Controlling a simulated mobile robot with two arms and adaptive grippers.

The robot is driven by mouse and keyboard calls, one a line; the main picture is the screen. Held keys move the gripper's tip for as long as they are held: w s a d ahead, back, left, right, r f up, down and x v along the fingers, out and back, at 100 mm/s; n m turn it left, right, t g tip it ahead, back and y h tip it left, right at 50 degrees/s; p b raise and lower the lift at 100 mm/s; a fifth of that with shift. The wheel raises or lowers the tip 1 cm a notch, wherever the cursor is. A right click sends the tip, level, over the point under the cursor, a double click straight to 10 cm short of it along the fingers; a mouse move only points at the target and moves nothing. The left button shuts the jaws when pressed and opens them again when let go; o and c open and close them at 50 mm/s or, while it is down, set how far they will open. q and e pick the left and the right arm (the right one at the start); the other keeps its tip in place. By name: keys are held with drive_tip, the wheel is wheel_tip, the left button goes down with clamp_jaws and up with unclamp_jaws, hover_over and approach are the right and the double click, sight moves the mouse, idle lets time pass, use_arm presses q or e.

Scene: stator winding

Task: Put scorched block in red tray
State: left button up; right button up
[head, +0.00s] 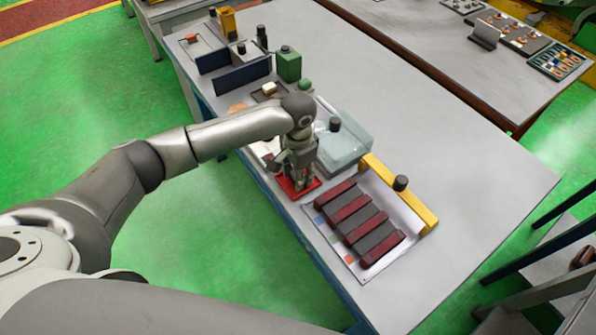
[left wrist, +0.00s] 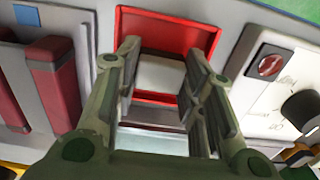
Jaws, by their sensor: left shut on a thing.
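The red tray (head: 287,186) lies on the near edge of the long grey table, below my left gripper (head: 299,178). It also shows in the left wrist view (left wrist: 165,24), with its rim around the fingertips. My left gripper (left wrist: 162,62) points down and is shut on a pale grey-white block (left wrist: 160,74), which I take as the scorched block. No scorch mark shows on the face I see. The block appears over or inside the tray; I cannot tell whether it touches the floor. The head view hides the block behind the gripper. My right gripper is not in view.
Right of the tray, a white panel holds dark red and grey bars (head: 371,224), with a yellow bar (head: 417,206) behind. A pale translucent box (head: 343,147) stands behind the tray. A green block (head: 288,66) and blue panels (head: 243,75) stand farther left. The table's right part is clear.

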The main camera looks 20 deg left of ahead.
use_arm(q)
drive_tip(key=o, duration=0.9)
drive_tip(key=shift+o, duration=0.5)
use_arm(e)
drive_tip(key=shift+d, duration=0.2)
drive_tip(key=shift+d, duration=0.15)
use_arm(q)
drive_tip(key=shift+r, duration=0.1)
wheel_tip(320, 180, up, 12)
drive_tip(key=b, duration=0.2)
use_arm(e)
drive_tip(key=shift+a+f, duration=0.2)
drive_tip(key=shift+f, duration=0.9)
use_arm(q)
drive_tip(key=shift+s, duration=0.1)
